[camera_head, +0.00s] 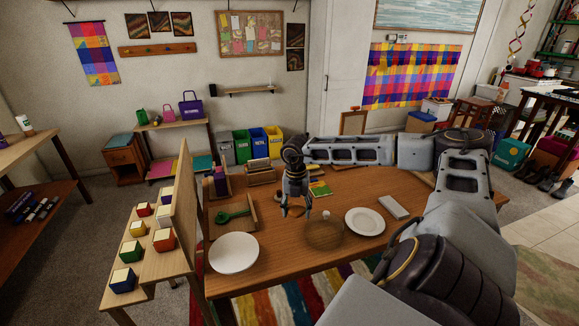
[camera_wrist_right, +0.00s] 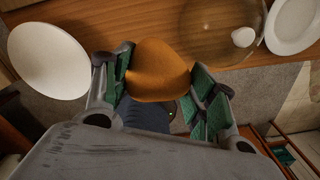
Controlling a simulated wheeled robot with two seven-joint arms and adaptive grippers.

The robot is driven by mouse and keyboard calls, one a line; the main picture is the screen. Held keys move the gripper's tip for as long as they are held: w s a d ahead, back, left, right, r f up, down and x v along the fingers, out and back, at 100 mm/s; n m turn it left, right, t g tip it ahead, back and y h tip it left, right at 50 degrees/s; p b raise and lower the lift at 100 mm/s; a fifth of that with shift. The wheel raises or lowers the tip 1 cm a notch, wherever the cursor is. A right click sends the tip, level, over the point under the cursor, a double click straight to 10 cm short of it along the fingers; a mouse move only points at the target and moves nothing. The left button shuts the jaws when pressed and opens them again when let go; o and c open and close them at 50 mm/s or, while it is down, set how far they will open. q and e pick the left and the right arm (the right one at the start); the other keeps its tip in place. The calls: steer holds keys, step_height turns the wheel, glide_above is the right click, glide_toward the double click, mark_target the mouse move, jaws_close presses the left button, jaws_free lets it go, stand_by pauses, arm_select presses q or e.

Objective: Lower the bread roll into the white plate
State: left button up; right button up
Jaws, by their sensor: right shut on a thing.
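The bread roll (camera_wrist_right: 158,70), golden brown, sits between the green-padded fingers of my right gripper (camera_wrist_right: 160,88) in the right wrist view. In the head view, my right gripper (camera_head: 296,208) points down above the wooden table; I cannot make out the roll there. A white plate with a raised rim (camera_head: 365,221) lies to the right of the gripper; it is at the upper right edge of the wrist view (camera_wrist_right: 292,28). A smooth white round dish (camera_head: 233,253) lies at the table's front left, also in the wrist view (camera_wrist_right: 48,60). My left gripper is out of view.
A clear glass bowl (camera_head: 323,236) stands between the gripper and the rimmed plate, with a small white round thing (camera_wrist_right: 242,37) at it. A white block (camera_head: 393,207), a green scoop on a wooden tray (camera_head: 236,213) and booklets (camera_head: 319,188) lie farther back.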

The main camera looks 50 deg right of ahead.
steer(key=shift+s+d+f, duration=0.15)
steer(key=shift+s+d, duration=0.3)
steer(key=shift+d, duration=0.35)
steer(key=s+d, duration=0.1)
steer(key=d, duration=0.2)
steer(key=s+d+f, duration=0.1)
steer(key=s+d, duration=0.1)
steer(key=d, duration=0.1)
steer(key=s+d+f+b, duration=0.1)
steer(key=s+d, duration=0.1)
steer(key=d, duration=0.1)
steer(key=s+d+f, duration=0.2)
steer(key=s+d, duration=0.1)
steer(key=d, duration=0.2)
steer(key=s+d+f, duration=0.2)
steer(key=s+d, duration=0.1)
steer(key=d, duration=0.3)
steer(key=s+d+f+b, duration=0.1)
steer(key=s+d+f, duration=0.2)
steer(key=d, duration=0.3)
steer(key=shift+s, duration=0.4)
steer(key=shift+d, duration=0.1)
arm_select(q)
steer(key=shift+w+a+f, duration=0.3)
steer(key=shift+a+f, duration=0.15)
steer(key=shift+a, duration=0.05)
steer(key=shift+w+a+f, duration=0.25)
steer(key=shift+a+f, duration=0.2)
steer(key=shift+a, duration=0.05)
